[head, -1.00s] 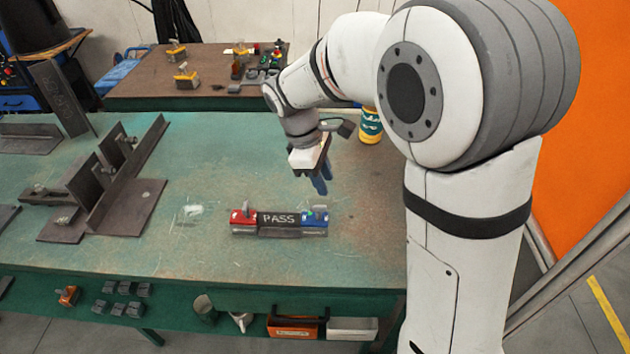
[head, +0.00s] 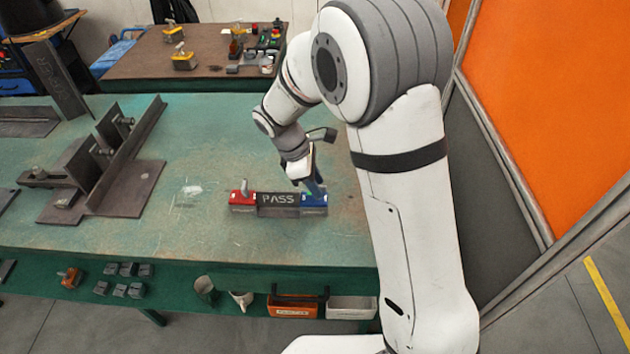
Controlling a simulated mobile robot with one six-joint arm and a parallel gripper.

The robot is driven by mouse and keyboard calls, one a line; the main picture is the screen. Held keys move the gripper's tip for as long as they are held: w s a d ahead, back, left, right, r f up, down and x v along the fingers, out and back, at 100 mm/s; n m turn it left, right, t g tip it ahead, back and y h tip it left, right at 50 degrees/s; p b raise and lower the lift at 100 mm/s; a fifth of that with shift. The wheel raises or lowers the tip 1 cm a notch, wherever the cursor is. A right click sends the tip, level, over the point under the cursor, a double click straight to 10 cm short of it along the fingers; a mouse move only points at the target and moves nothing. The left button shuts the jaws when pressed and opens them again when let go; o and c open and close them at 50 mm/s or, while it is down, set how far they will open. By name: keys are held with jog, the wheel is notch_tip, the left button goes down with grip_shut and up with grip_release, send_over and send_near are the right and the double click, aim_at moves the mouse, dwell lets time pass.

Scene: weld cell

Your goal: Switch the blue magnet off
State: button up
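The blue magnet (head: 314,204) sits on the green table at the right end of a dark bar marked PASS (head: 278,199). A red magnet (head: 243,198) with a grey knob on top sits at the bar's left end. My gripper (head: 314,188) points down right at the top of the blue magnet, its blue fingers over the magnet's top. The fingers hide the blue magnet's knob. I cannot tell whether they touch it or how far apart they are.
A dark steel fixture with an upright plate (head: 130,150) stands on the left of the green table (head: 200,240). A brown table (head: 140,65) with yellow magnets and small parts stands behind. The table front is clear. An orange panel (head: 560,110) is at right.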

grip_shut()
jog(key=shift+m, duration=0.3)
dwell(0.4)
jog(key=m+g+p, duration=0.1)
jog(key=m, duration=0.1)
jog(key=m+g, duration=0.1)
jog(key=m, duration=0.2)
jog(key=shift+w+m+y+p, duration=0.2)
jog(key=shift+m+y+p, duration=0.1)
jog(key=shift+y+p, duration=0.1)
jog(key=m, duration=0.2)
jog(key=m+g+y, duration=0.1)
jog(key=m, duration=0.3)
jog(key=shift+w+d+g+y+p, duration=0.1)
jog(key=shift+d+g+y+p, duration=0.15)
jog(key=shift+g+y+p, duration=0.15)
jog(key=m+y, duration=0.1)
jog(key=m, duration=0.2)
jog(key=m+y, duration=0.1)
jog(key=m, duration=0.1)
jog(key=shift+m, duration=0.4)
grip_release()
